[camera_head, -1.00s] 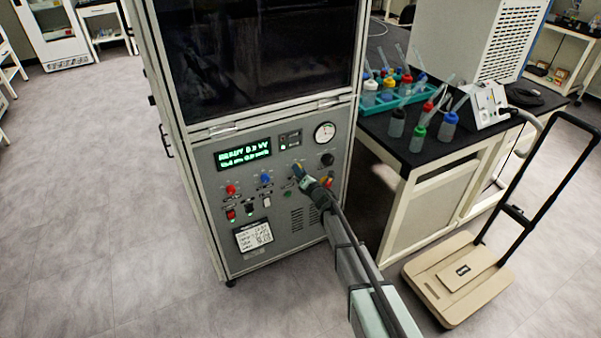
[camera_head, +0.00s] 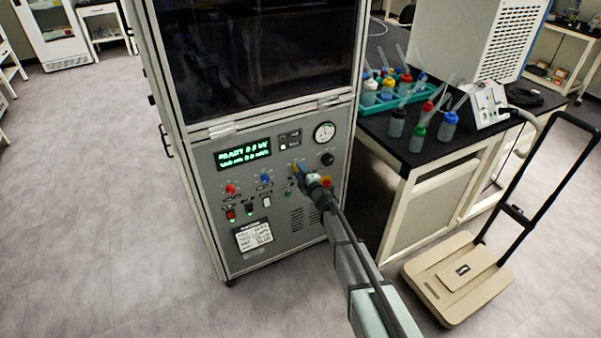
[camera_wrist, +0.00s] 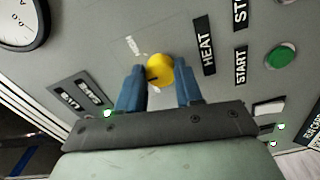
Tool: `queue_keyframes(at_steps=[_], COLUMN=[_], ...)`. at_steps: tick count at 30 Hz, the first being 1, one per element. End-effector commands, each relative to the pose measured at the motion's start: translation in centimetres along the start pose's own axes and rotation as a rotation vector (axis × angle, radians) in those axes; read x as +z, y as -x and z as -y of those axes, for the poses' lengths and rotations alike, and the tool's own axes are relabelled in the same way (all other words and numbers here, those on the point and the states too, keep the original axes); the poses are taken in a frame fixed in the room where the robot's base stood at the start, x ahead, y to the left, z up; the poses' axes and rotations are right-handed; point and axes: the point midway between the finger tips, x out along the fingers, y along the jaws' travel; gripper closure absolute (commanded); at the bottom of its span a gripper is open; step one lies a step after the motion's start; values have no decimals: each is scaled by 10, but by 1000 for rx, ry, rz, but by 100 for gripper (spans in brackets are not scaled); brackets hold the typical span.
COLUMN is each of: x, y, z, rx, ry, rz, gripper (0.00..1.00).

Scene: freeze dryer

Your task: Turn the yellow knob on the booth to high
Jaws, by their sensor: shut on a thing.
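The yellow knob (camera_wrist: 159,69) sits on the grey front panel, beside the HEAT label in the wrist view. My gripper (camera_wrist: 158,78) is shut on it, with one blue finger on each side. In the head view my gripper (camera_head: 299,171) meets the booth's panel (camera_head: 215,182) right of the blue knob and mostly hides the yellow knob.
The panel also carries a lit green display (camera_head: 243,153), a red knob (camera_head: 231,189), a blue knob (camera_head: 265,178), a round gauge (camera_head: 324,131) and a black knob (camera_head: 327,159). A bench (camera_head: 425,159) with bottles and a flat trolley (camera_head: 457,275) stand to the right.

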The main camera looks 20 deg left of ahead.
Motion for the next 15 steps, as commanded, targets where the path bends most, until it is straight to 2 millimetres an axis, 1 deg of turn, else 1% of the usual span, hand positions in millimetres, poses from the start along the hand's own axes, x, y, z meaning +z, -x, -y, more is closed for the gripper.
queue_keyframes(at_steps=[15], x=[0], y=[0], z=[1], rx=[0], ry=[-489], rz=[0], gripper=[95])
